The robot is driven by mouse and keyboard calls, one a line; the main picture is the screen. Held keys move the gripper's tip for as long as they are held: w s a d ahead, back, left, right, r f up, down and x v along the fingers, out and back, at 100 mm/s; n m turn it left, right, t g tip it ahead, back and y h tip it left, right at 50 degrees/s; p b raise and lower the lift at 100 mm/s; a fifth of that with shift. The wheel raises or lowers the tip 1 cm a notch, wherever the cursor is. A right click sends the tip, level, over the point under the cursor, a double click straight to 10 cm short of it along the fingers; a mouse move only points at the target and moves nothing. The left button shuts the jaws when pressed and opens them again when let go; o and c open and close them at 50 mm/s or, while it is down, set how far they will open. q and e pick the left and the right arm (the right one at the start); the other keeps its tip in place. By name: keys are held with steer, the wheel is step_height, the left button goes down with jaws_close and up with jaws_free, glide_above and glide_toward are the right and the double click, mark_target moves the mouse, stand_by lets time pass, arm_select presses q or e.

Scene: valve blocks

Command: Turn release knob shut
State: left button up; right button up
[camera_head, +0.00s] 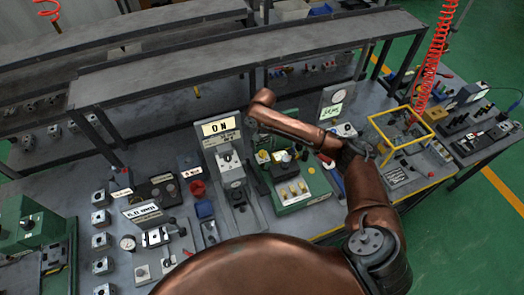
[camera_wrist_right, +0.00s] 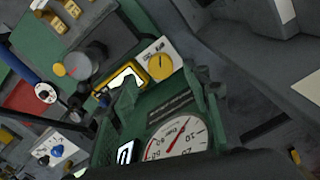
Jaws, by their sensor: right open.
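The end of my copper right arm (camera_head: 295,128) reaches across a green valve block (camera_head: 290,205) in the head view; I cannot make out its jaws there. In the right wrist view the open right gripper's dark parts are hard to separate from the block. That view shows a yellow knob (camera_wrist_right: 160,64) on a white plate and a grey round knob (camera_wrist_right: 85,62). A white pressure dial (camera_wrist_right: 178,140) is close below them. Nothing shows held. I cannot tell which knob is the release knob. My left gripper is not in view.
A stand with an ON sign (camera_head: 220,127) is left of the green block. A yellow frame (camera_head: 401,133) stands to the right, beside a red coiled hose (camera_head: 433,65). A raised shelf (camera_head: 240,55) runs behind. Several small devices crowd the bench.

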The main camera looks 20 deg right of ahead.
mark_target(263, 153)
steer(key=shift+f, duration=1.95)
steer(key=shift+c, duration=0.4)
steer(key=c, duration=1.1)
